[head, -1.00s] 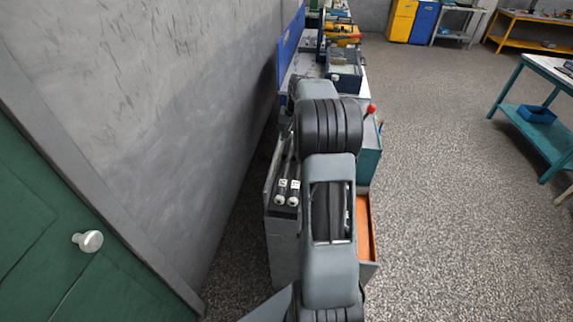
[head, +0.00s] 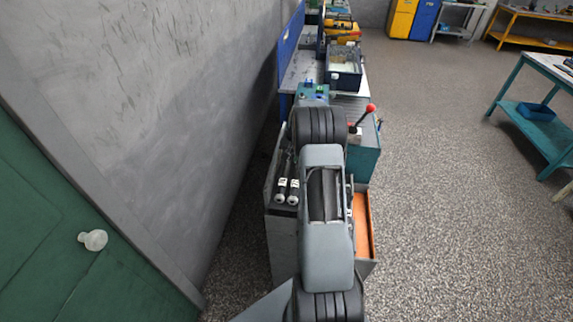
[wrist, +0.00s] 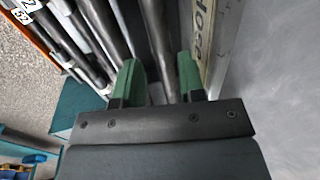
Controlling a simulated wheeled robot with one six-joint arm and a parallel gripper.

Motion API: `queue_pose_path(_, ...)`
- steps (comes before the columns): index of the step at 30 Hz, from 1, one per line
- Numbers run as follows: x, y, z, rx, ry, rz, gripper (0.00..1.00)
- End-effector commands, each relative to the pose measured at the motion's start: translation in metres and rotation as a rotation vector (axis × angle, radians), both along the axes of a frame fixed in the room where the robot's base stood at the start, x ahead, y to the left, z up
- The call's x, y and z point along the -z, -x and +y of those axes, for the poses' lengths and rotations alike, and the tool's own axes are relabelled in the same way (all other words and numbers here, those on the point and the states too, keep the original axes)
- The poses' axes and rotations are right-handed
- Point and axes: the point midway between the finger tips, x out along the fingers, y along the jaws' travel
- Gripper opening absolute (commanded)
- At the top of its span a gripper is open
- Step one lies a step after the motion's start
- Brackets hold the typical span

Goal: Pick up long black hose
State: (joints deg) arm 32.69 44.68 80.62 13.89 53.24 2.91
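In the wrist view several long dark hoses lie side by side in a rack. One long black hose (wrist: 156,42) runs between the two green fingers of my gripper (wrist: 158,80). The fingers are apart, with a visible gap on each side of this hose. Other hoses (wrist: 94,28) lie to the left of the left finger. In the head view two black hose ends with white labels (head: 287,190) show left of my arm. My gripper is hidden behind my arm in the head view.
A pale board with "Hose" lettering (wrist: 205,42) stands right of the fingers, beside the grey wall. In the head view, a red-knobbed lever (head: 370,108) stands beyond the rack, and an orange open drawer (head: 362,225) is right of my arm. The floor at right is mostly clear.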

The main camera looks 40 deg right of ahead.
Motion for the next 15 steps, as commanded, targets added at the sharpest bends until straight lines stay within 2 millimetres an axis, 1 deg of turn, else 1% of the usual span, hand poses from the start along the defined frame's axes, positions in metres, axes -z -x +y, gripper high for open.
queue_pose_path(3, 0.015, -0.003, 0.005, -0.002, -0.003, 0.005, 0.37)
queue_pose_path(7, 0.03, -0.005, 0.007, -0.001, -0.002, 0.004, 0.37)
queue_pose_path(11, 0.037, -0.006, 0.007, 0.0, -0.001, 0.001, 0.37)
queue_pose_path(15, 0.038, -0.006, 0.007, 0.0, -0.001, 0.001, 0.37)
